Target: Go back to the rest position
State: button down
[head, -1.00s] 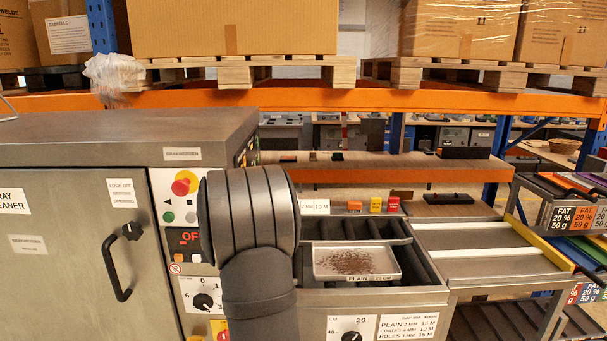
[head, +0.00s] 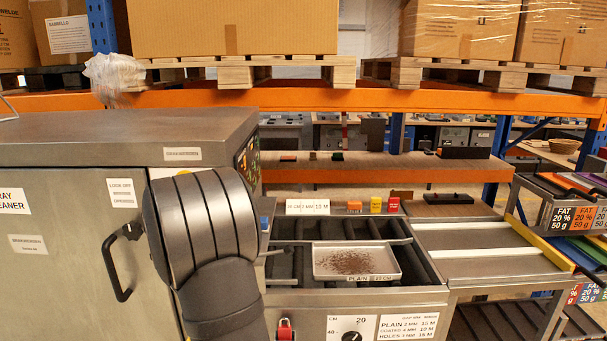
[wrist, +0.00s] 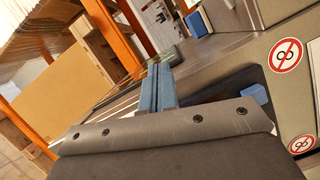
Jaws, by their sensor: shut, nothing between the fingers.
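My gripper shows in the wrist view as two blue-grey fingers (wrist: 157,88) pressed together, shut and empty. In the head view my thick dark arm covers part of the cleaner's front, and I cannot make out the fingers there. The tray cleaner (head: 75,225) is a grey steel cabinet at the left, with a black door handle. My arm is apart from the tray.
A red padlock (head: 285,328) shows low beside my arm. Small orange, yellow and red blocks (head: 376,205) stand behind the bay. An orange rack beam (head: 400,98) with boxes on pallets crosses above. A grey worktop (head: 480,238) lies clear at the right.

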jog(key=shift+v, duration=1.95)
jog(key=c, duration=2.1)
grip_release()
